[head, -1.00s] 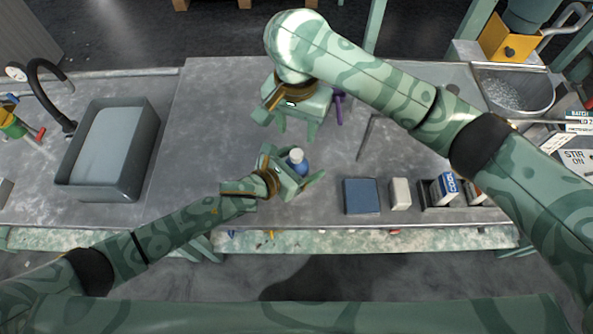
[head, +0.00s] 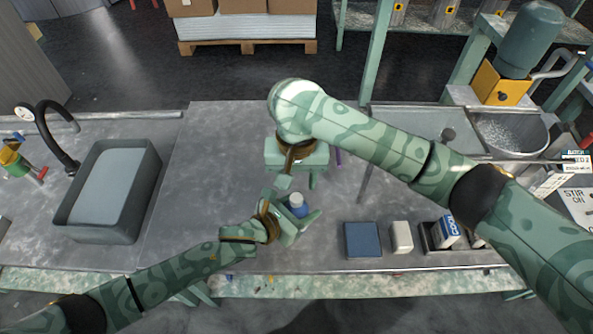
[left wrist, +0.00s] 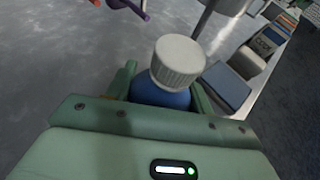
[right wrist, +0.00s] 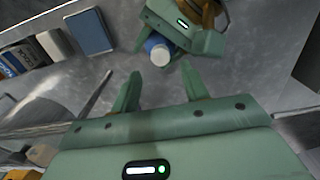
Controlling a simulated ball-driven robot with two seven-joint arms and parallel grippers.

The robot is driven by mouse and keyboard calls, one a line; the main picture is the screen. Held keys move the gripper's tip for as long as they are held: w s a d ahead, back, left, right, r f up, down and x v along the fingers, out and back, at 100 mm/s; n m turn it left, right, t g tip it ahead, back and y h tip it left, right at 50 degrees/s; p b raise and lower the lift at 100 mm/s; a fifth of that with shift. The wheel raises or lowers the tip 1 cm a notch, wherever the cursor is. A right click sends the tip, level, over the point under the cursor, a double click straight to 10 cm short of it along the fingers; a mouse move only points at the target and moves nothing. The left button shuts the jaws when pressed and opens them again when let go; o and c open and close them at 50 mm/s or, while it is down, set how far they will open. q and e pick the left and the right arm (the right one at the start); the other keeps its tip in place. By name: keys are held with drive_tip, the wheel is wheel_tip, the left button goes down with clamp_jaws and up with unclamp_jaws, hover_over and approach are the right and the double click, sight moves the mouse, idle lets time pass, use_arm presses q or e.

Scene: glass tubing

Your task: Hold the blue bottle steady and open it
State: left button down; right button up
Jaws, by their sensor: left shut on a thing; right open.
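The blue bottle (head: 298,207) stands on the worktop with its white ribbed cap on. My left gripper (head: 297,217) is shut around its body from the left. In the left wrist view the cap (left wrist: 179,62) rises clear above the fingers and the blue body (left wrist: 160,92) sits between them. My right gripper (head: 299,182) is open and empty, behind the bottle and above the worktop. In the right wrist view its fingers (right wrist: 158,90) are spread, and the capped bottle (right wrist: 158,48) lies beyond them, apart from them.
A dark blue block (head: 362,240), a white block (head: 401,237) and a holder with boxes (head: 441,234) line the front edge at the right. A purple tool lies behind my right gripper. A grey basin (head: 112,190) stands at the left. The worktop between basin and bottle is clear.

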sight(297, 197)
wheel_tip(297, 197, down, 5)
drive_tip(key=shift+r, duration=0.1)
clamp_jaws()
idle(0.3)
